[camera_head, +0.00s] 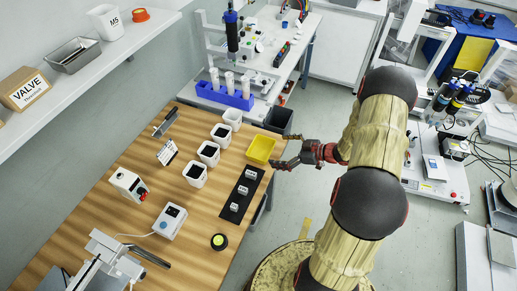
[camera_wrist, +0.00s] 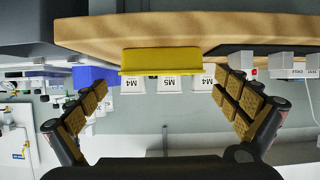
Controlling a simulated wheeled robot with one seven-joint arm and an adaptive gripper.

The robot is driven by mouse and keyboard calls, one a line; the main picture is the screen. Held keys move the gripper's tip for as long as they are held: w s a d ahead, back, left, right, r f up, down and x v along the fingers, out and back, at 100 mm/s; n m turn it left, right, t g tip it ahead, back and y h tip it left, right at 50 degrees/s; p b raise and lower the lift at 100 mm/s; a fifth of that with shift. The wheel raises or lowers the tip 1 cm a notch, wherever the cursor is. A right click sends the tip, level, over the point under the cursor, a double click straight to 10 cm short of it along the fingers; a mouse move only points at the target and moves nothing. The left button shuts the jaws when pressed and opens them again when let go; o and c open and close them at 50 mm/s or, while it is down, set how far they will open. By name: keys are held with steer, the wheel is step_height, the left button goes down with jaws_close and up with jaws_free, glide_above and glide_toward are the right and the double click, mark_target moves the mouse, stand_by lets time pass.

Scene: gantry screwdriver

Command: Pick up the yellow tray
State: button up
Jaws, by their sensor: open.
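The yellow tray (camera_head: 261,149) sits at the right edge of the wooden table, in the middle of the head view. In the wrist view the yellow tray (camera_wrist: 160,58) shows side-on at the table edge, upside down, between and beyond my fingers. My gripper (camera_head: 283,151) is just right of the tray, off the table edge and pointing toward it. In the wrist view my gripper (camera_wrist: 162,88) has its two padded fingers wide apart, with nothing between the pads. I see no contact with the tray.
A black strip with small white blocks (camera_head: 244,190) lies just below the tray. A blue rack with white tubes (camera_head: 228,95) stands above.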

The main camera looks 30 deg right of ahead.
mark_target(253, 148)
steer(key=shift+w+a+r, duration=0.2)
steer(key=shift+a, duration=0.05)
steer(key=b+x, duration=0.3)
steer(key=x, duration=0.4)
steer(key=shift+s+f, duration=0.1)
steer(key=shift+w+a, duration=0.1)
steer(key=shift+w, duration=0.15)
steer(key=shift+c, duration=1.2)
steer(key=c, duration=0.7)
steer(key=shift+c, duration=0.2)
